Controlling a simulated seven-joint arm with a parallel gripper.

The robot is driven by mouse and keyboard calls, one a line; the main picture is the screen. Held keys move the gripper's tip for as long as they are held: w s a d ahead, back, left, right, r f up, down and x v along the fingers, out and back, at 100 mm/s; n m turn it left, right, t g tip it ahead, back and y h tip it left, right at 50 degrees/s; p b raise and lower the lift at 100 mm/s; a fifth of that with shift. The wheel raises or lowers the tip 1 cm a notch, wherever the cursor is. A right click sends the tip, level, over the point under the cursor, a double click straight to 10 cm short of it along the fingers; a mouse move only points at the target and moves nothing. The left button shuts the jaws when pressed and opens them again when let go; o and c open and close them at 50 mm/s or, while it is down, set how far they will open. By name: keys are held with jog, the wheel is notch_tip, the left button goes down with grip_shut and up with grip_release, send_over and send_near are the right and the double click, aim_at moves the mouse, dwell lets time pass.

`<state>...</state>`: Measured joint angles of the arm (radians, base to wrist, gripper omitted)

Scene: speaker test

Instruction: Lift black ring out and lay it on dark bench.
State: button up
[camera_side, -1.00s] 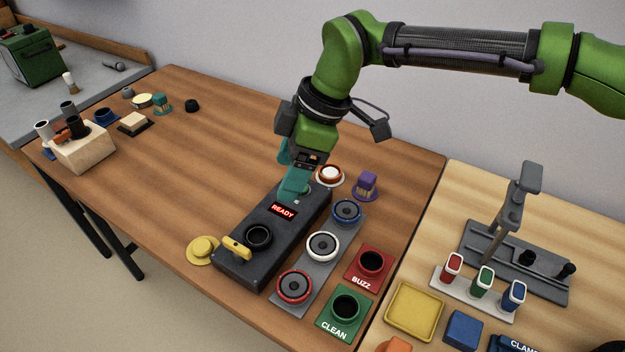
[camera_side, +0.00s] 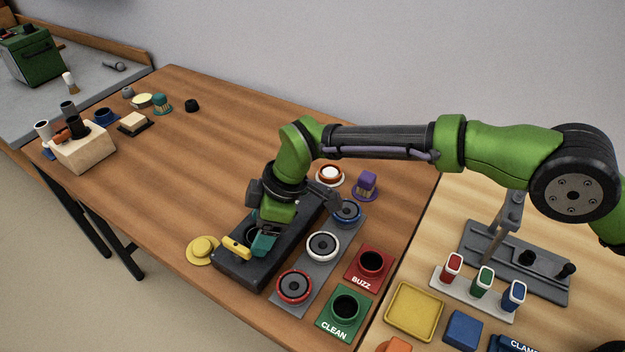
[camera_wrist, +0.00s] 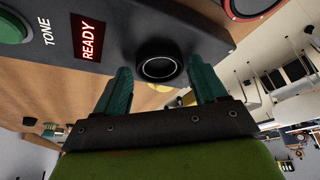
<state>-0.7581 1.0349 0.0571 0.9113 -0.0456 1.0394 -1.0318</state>
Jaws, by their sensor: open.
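The black ring (camera_wrist: 158,68) sits on the dark tester box (camera_wrist: 150,35), around a round opening. In the wrist view it lies between my two teal fingertips, with gaps on both sides. My gripper (camera_side: 262,242) is open and empty, low over the front part of the tester box (camera_side: 240,272). In the side view the gripper mostly covers the ring. The dark bench (camera_side: 190,160) is the darker brown wooden table under the tester.
A yellow lever (camera_side: 237,248) is close left of my gripper. A grey strip (camera_side: 318,262) with several speakers stands right of the tester, beside the red BUZZ (camera_side: 371,266) and green CLEAN (camera_side: 345,310) bins. The bench's middle, behind the tester, is clear.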

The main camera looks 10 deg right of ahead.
jog(key=shift+a+f, duration=0.1)
jog(key=shift+f, duration=0.1)
jog(key=c, duration=0.8)
jog(key=shift+o, duration=0.2)
jog(key=shift+r, duration=0.1)
